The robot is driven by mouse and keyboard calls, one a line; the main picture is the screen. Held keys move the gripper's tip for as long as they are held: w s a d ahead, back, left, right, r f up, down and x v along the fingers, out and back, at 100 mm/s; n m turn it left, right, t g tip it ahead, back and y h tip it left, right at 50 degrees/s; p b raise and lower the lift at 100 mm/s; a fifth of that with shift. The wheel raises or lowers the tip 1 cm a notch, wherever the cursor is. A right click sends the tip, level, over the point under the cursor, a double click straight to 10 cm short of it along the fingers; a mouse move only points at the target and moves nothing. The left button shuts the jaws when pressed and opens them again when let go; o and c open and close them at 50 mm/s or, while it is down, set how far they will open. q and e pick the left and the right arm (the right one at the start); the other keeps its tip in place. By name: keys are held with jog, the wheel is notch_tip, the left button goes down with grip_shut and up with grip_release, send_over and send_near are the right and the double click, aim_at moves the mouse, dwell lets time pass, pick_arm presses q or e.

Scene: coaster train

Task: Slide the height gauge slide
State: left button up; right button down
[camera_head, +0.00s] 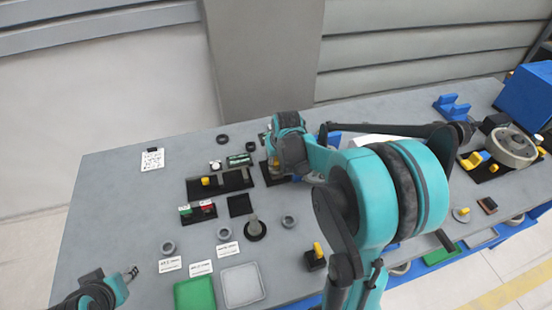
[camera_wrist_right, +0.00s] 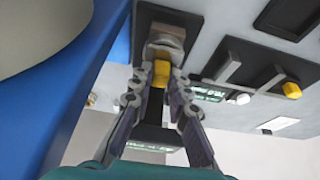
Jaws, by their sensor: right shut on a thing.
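The height gauge slide appears to be the yellow piece (camera_wrist_right: 161,74) below a grey metal block (camera_wrist_right: 166,38) in the right wrist view, in front of a black upright plate. My right gripper (camera_wrist_right: 160,85) has its two fingers on both sides of the yellow piece and is shut on it. In the head view, my right gripper (camera_head: 277,172) is at a dark base behind the middle of the bench, and my arm hides much of it. My left gripper (camera_head: 132,272) is at the lower left, apart from everything; its finger gap is too small to judge.
The grey bench (camera_head: 120,215) carries a black slotted plate with a yellow knob (camera_head: 206,181), green and red blocks, several rings, a green tray (camera_head: 194,294) and a pale tray (camera_head: 242,285). A handwheel (camera_head: 510,145) stands at right. The bench's left part is mostly clear.

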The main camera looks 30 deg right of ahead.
notch_tip(320, 180, up, 2)
jog(key=shift+r+p, duration=0.15)
jog(key=shift+p, duration=0.55)
jog(key=shift+w, duration=0.15)
jog(key=c, duration=1.4)
grip_release()
jog(key=shift+c, duration=0.2)
jog(key=v, duration=1.2)
jog(key=shift+s, duration=0.2)
